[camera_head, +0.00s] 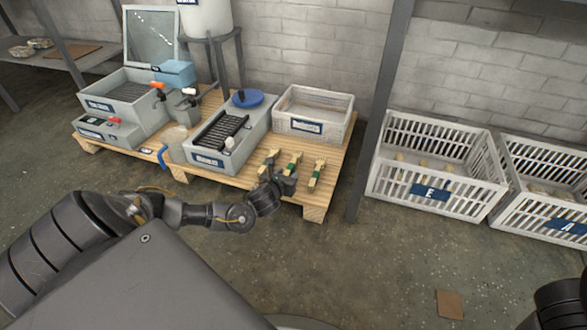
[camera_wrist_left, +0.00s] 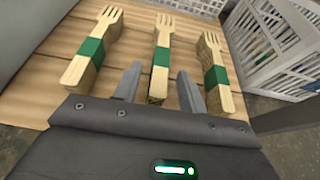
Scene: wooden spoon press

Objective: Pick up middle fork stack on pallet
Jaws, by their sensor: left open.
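Three wooden fork stacks, each wrapped with a green band, lie side by side on the wooden pallet (camera_head: 318,211). In the left wrist view the middle fork stack (camera_wrist_left: 162,57) has its handle end between the two open fingers of my left gripper (camera_wrist_left: 157,84), with a gap on each side. The left fork stack (camera_wrist_left: 92,48) and the right fork stack (camera_wrist_left: 216,74) lie outside the fingers. In the head view my left gripper (camera_head: 280,183) is over the pallet's front edge and partly covers the stacks; the right stack (camera_head: 317,173) shows clear. My right gripper is not in view.
A grey bin with a black rack (camera_head: 222,134) and a white basket (camera_head: 313,112) stand behind the stacks on the pallet. White crates marked E (camera_head: 437,166) and A (camera_head: 548,190) stand on the floor to the right, past a grey post (camera_head: 377,110).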

